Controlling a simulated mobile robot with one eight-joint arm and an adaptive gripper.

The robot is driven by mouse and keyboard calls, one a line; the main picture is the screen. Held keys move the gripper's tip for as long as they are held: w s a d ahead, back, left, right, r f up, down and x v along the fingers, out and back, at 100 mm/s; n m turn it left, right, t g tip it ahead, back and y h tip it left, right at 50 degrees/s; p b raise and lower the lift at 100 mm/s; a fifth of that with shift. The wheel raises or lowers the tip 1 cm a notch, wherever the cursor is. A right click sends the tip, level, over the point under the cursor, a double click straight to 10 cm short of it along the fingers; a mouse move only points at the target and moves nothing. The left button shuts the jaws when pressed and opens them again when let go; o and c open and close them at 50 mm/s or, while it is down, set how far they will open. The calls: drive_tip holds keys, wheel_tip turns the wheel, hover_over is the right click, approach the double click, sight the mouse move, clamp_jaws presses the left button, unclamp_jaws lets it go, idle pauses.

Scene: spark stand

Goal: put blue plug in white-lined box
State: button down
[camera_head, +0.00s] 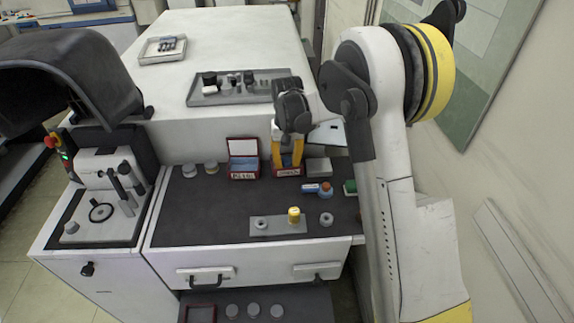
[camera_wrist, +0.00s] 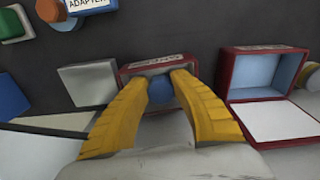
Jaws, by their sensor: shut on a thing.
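My gripper (camera_head: 287,160) has its yellow fingers pointing down over the right-hand red box (camera_head: 288,173) in the head view. In the wrist view my gripper (camera_wrist: 168,78) is shut on the blue plug (camera_wrist: 160,93), whose rounded blue surface shows between the fingers. The red-rimmed box (camera_wrist: 128,71) lies right behind the plug, its inside pale where it shows. The fingers hide much of this box. I cannot tell whether the plug is inside it or just above it, or whether it touches the bottom.
A grey block (camera_head: 318,167) stands close on the right. The dark worktop's left front (camera_head: 205,215) is clear.

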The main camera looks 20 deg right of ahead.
sight(287, 161)
drive_tip(key=shift+r, duration=0.1)
drive_tip(key=shift+f, duration=0.2)
drive_tip(key=c, duration=1.5)
unclamp_jaws()
drive_tip(key=shift+r, duration=0.1)
wheel_tip(287, 161, up, 12)
drive_tip(key=p, duration=0.3)
drive_tip(key=s+r+t, duration=0.3)
drive_tip(key=s+r, duration=0.7)
drive_tip(key=s, duration=0.4)
drive_tip(key=s+t, duration=0.1)
drive_tip(key=s, duration=0.4)
drive_tip(key=s+f+n+t, duration=0.1)
drive_tip(key=s, duration=0.4)
drive_tip(key=s+f+t, duration=0.1)
drive_tip(key=s+t, duration=0.1)
drive_tip(key=s, duration=0.3)
